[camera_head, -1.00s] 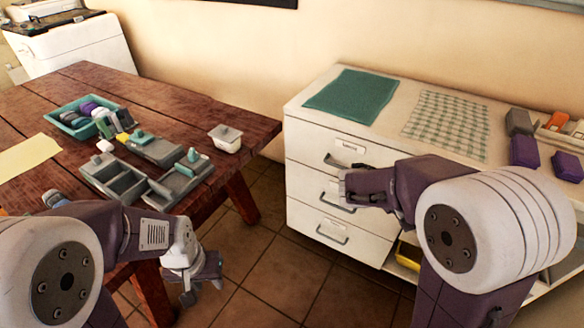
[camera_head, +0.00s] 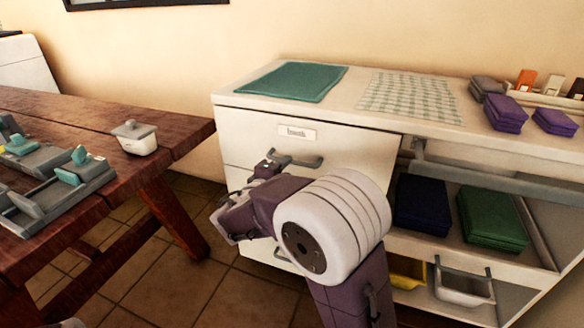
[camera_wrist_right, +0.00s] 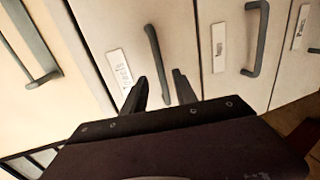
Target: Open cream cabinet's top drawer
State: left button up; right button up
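The cream cabinet (camera_head: 232,160) stands ahead with drawers on its left side. Its top drawer (camera_head: 355,150) looks shut and has a white label and a grey handle (camera_head: 303,163). My right gripper (camera_head: 268,164) is in front of that drawer, close to the handle and partly masked by my arm. In the right wrist view, its two dark fingers (camera_wrist_right: 160,80) are apart, with nothing held. The top drawer's handle (camera_wrist_right: 155,55) stands just beyond and between the fingertips; whether they touch it is unclear. My left gripper is out of view.
Green cloth (camera_head: 293,82) and a checked cloth (camera_head: 410,96) lie on the cabinet top. Open shelves at right hold a green stack (camera_head: 492,215). A wooden table (camera_head: 180,128) bearing a lidded tub (camera_head: 136,140) stands at left. Tiled floor lies between.

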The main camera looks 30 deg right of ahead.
aim_at(292, 163)
jog(key=b+x, duration=0.1)
jog(key=x, duration=0.5)
jog(key=shift+w+d+f, duration=0.1)
jog(key=shift+w+d, duration=0.05)
grip_shut()
dwell(1.1)
